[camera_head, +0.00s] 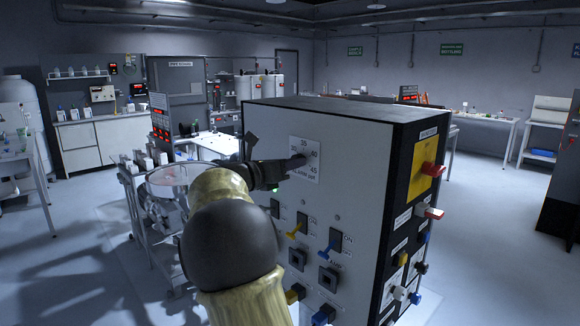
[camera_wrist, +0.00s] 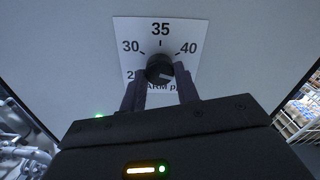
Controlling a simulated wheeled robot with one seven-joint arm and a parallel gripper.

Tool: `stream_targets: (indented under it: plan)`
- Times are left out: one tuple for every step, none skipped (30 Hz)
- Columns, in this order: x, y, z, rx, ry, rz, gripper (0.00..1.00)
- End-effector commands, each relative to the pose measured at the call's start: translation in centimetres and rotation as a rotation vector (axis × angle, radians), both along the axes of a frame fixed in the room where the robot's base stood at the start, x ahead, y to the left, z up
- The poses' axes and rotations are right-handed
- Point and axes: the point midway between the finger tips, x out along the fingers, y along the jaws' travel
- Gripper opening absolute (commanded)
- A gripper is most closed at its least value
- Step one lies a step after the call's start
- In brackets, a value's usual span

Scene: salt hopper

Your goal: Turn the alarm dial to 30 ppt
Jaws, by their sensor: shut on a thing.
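The alarm dial (camera_wrist: 159,66) is a round black knob on a white scale plate (camera_wrist: 123,42) on the panel front. The plate reads 30, 35 and 40 around the knob, with a partly hidden number at lower left. A short pale mark shows on the knob's face toward the lower right; I cannot tell exactly which value the knob is set to. My gripper (camera_wrist: 161,76) is shut on the knob, one dark finger at each side. In the head view my gripper (camera_head: 297,163) reaches the plate (camera_head: 306,143) and hides most of the knob.
Below the plate, the grey cabinet (camera_head: 350,140) carries several switches and buttons, including a yellow-handled toggle (camera_head: 294,232). A metal cart with a round vessel (camera_head: 175,176) stands left of my arm. Open floor lies right.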

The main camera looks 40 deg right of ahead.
Motion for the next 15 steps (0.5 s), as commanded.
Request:
stream_targets:
  plan:
    - [0.01,0.04,-0.09,-0.002,0.039,0.001,0.08]
    - [0.03,0.06,-0.08,-0.004,0.066,0.002,0.08]
    - [0.03,0.07,-0.06,-0.006,0.102,0.002,0.08]
    - [0.01,0.06,-0.05,-0.010,0.131,0.002,0.08]
    - [0.00,0.04,-0.02,-0.012,0.159,0.001,0.08]
    - [-0.02,0.02,0.01,-0.015,0.196,0.000,0.08]
    - [-0.03,0.03,0.02,-0.018,0.225,0.000,0.08]
    - [-0.02,0.05,0.03,-0.020,0.254,0.001,0.08]
    - [-0.01,0.07,0.05,-0.022,0.291,0.001,0.08]
    - [-0.01,0.07,0.06,-0.025,0.320,0.001,0.08]
    - [-0.01,0.06,0.09,-0.027,0.349,0.001,0.08]
    - [-0.03,0.06,0.10,-0.029,0.387,0.001,0.08]
    - [-0.03,0.05,0.11,-0.031,0.415,0.001,0.08]
    - [-0.02,0.05,0.13,-0.033,0.444,0.002,0.08]
    - [-0.02,0.06,0.15,-0.036,0.482,0.002,0.08]
